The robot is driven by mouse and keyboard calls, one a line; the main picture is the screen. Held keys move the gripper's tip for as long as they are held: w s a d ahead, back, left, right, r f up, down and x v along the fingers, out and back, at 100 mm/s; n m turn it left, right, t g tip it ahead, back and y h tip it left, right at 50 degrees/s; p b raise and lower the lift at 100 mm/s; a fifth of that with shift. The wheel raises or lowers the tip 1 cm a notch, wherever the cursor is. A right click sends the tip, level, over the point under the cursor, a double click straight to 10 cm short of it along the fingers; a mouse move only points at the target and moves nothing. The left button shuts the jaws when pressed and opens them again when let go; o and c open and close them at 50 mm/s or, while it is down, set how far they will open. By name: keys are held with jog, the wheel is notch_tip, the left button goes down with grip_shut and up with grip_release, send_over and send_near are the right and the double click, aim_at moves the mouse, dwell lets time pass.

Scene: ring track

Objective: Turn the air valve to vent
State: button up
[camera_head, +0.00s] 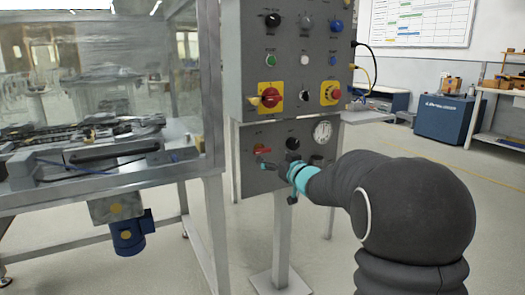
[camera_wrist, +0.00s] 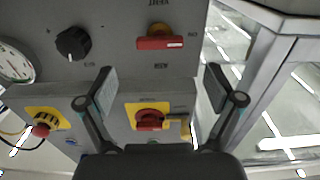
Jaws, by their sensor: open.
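The air valve has a red lever handle (camera_wrist: 160,43) on an orange-yellow hub, on the lower grey panel. The wrist view is upside down, and the handle lies level across it. Labels sit around the valve, one reading like VENT at the top edge of that view. In the head view the red handle (camera_head: 262,150) is at the lower panel's left. In the head view my gripper (camera_head: 276,165) is just in front of the lower panel, below and right of the handle.
A black knob (camera_wrist: 73,43) and a pressure gauge (camera_head: 322,131) share the lower panel. The upper panel carries a red rotary switch (camera_head: 270,97) and a red emergency button (camera_head: 331,93). A glass-walled machine cell (camera_head: 95,90) stands close on the left. Floor on the right is open.

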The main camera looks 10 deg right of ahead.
aim_at(263, 151)
jog(key=x, duration=0.8)
jog(key=shift+w, duration=0.1)
jog(key=c, duration=1.2)
